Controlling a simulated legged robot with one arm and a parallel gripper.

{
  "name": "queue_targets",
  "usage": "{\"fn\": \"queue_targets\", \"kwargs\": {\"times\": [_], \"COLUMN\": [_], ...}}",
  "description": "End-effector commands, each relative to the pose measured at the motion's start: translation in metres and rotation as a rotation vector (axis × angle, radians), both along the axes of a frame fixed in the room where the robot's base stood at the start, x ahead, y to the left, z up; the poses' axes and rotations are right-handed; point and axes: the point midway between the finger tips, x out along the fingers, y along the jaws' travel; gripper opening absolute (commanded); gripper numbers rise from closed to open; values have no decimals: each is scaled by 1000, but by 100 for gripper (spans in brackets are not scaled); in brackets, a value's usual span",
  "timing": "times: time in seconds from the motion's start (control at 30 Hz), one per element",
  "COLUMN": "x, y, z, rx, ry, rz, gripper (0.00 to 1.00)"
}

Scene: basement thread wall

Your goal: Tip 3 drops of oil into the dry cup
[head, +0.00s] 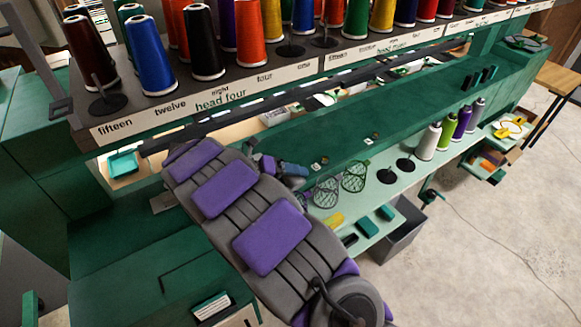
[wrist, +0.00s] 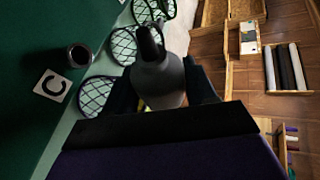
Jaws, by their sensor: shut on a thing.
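In the wrist view my gripper (wrist: 161,88) is shut on a grey bottle (wrist: 160,72) with a dark narrow nozzle, its tip toward the top of the picture. A small dark round cup (wrist: 79,54) sits on the green surface left of the nozzle, apart from it. A white label (wrist: 52,86) with a dark open-ring mark lies beside that cup. In the head view a small cup (head: 367,141) and another one (head: 324,160) stand on the green ledge, with small white labels. I cannot tell whether the cups hold oil. My arm partly hides the gripper there.
Thread cones (head: 207,45) stand in rows on the rack above the green ledge (head: 420,122). Concrete floor (head: 480,240) is open at the right.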

Motion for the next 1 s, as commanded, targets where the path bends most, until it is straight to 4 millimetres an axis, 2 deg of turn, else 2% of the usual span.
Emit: {"fn": "queue_targets", "kwargs": {"times": [0.1,0.5,1.0], "x": [-1,-5,-4], "y": [0,-2,-3], "z": [3,-8,-10], "rx": [-30,-135,-156], "ry": [43,202,232], "rz": [0,1,1], "gripper": [24,24,24]}}
